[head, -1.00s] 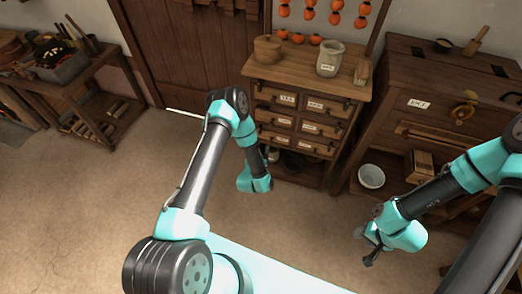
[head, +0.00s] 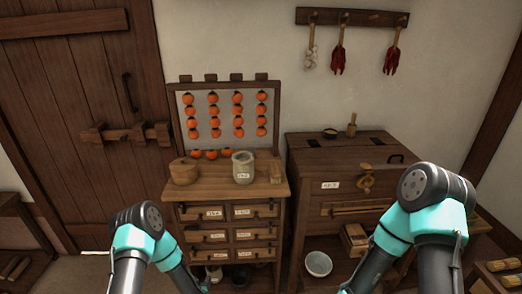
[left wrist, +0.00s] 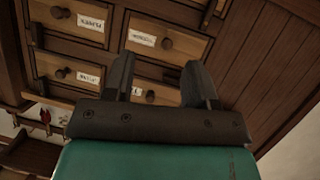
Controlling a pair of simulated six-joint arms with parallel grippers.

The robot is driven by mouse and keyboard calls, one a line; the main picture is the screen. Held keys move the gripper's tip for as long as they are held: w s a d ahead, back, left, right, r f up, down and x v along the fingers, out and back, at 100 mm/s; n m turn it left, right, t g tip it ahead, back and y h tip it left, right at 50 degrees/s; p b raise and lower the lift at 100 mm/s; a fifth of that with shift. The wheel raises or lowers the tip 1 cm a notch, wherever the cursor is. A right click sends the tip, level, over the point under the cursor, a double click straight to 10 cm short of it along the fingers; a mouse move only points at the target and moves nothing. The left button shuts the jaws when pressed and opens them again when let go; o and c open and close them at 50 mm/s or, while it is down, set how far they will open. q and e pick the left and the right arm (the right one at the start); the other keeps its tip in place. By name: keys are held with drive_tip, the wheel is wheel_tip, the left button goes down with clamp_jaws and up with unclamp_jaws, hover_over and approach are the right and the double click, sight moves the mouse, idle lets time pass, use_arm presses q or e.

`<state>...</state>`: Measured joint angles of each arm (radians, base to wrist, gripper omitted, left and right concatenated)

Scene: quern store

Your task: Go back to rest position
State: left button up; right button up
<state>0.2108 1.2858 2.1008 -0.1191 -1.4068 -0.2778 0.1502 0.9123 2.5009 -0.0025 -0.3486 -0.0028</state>
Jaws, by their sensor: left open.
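My left gripper (left wrist: 158,66) shows in the left wrist view with its two dark fingers apart and nothing between them. Beyond the fingers are the labelled drawers of the wooden chest, seen at a tilt. In the head view my left arm comes in at the lower left and bends down in front of the chest; its gripper does not show clearly there. My right arm comes in at the lower right and bends down to the left. Its gripper is below the picture's edge.
A drawer chest (head: 217,220) stands ahead with a lidded wooden pot (head: 184,172) and a stone jar (head: 243,168) on top. To its right stands a wooden milling cabinet (head: 318,205). A white bowl (head: 318,264) sits low in it. A plank door (head: 75,110) is at left.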

use_arm(q)
drive_tip(key=s+d+r+g+h, duration=0.1)
drive_tip(key=s+r+g, duration=0.2)
drive_tip(key=s+g, duration=0.3)
drive_tip(key=s+d+r+n+g+h, duration=0.1)
drive_tip(key=s+r+g, duration=0.3)
drive_tip(key=s, duration=1.2)
drive_tip(key=g, duration=0.2)
drive_tip(key=shift+d+g+h, duration=0.25)
drive_tip(key=shift+g+h, duration=0.05)
drive_tip(key=shift+h, duration=0.1)
drive_tip(key=shift+r, duration=0.1)
drive_tip(key=shift+c, duration=0.5)
